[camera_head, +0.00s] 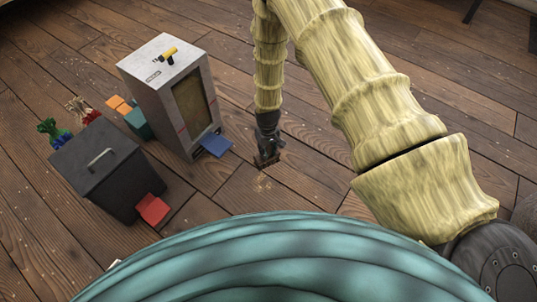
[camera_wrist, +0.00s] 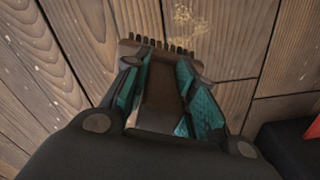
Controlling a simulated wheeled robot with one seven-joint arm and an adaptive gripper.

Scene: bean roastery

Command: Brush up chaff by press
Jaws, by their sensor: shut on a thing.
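My gripper (camera_head: 267,150) reaches down to the plank floor, right of the grey press-like cabinet (camera_head: 152,62). In the wrist view my gripper (camera_wrist: 165,95) has its teal-padded fingers shut on a brown brush (camera_wrist: 160,92). The brush's dark bristles point toward the top of that view. A pale patch of chaff (camera_wrist: 188,20) lies on the boards just beyond the bristles, apart from most of them. The chaff (camera_head: 262,184) shows faintly in the head view, just below the brush. Whether the bristles touch the floor is hard to tell.
The cabinet has a yellow-handled thing (camera_head: 168,54) on top and a blue flap (camera_head: 216,146) at its base. A dark bin (camera_head: 100,165) with a red pedal-like piece (camera_head: 152,209) stands at left. Colourful items (camera_head: 125,109) stand behind.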

